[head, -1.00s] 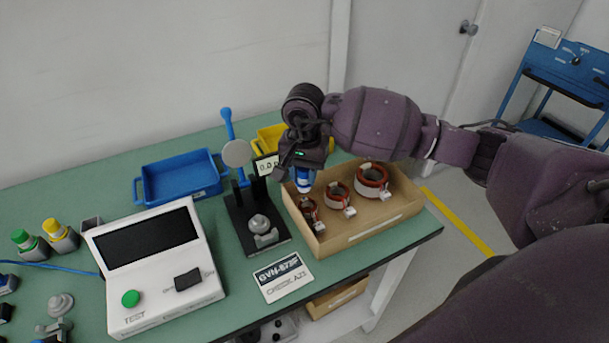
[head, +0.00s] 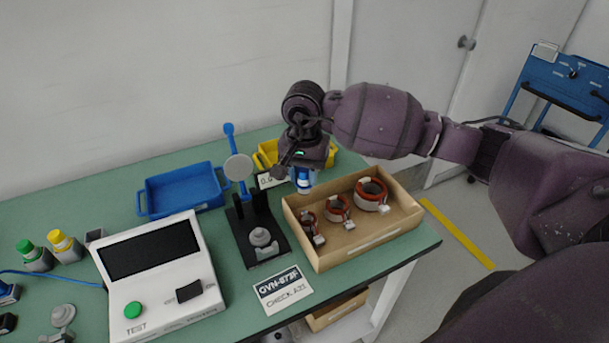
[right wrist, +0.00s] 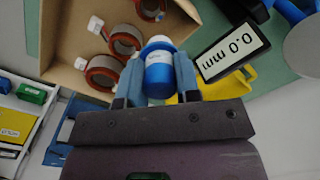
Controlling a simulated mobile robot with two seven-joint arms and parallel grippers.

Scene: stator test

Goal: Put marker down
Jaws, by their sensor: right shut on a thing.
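The blue marker (head: 303,183), with a white band, is between the fingers of my right gripper (head: 303,174). It hangs at the back left corner of the cardboard box (head: 352,244). In the right wrist view, the marker (right wrist: 160,78) shows its white label and rounded white end, with a blue finger of my right gripper (right wrist: 159,70) on each side. I cannot tell whether it touches anything below. A green-capped marker (head: 30,252) and a yellow-capped marker (head: 65,246) stand in grey holders at the left. A small grey holder (head: 95,236) beside them looks empty. My left gripper is out of view.
The box holds several copper-wound stators (head: 371,193). A black gauge stand (head: 258,240), a blue tray (head: 183,190), a yellow bin (head: 266,154), a white tester (head: 160,278) and a label card (head: 283,289) crowd the green table. Some bare table lies at the back left.

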